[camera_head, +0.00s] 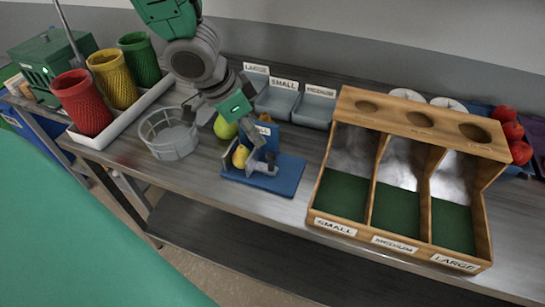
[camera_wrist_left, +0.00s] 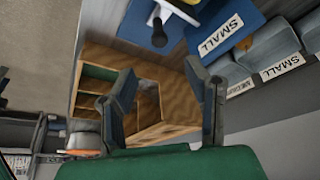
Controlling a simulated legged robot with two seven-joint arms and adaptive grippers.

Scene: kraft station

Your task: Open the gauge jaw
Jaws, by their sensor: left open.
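The gauge stands on a blue base plate (camera_head: 285,182) near the front of the steel table, with a blue upright behind. A grey-white jaw part (camera_head: 262,168) sits low on it. A yellow fruit (camera_head: 240,156) is at its left side. In the left wrist view the blue upright with a SMALL label (camera_wrist_left: 221,36) and a pale part with a black knob (camera_wrist_left: 159,33) show at the top. My left gripper (camera_head: 262,148) is above the gauge, partly covering it; its fingers (camera_wrist_left: 162,95) are apart with nothing between them. Contact cannot be told. My right gripper is not in view.
A grey basket (camera_head: 168,137) and a green fruit (camera_head: 224,128) are left of the gauge. Grey bins (camera_head: 278,98) stand behind. A wooden three-lane sorter (camera_head: 421,123) is close on the right. Red, yellow and green cups (camera_head: 82,104) stand in a white tray at the far left.

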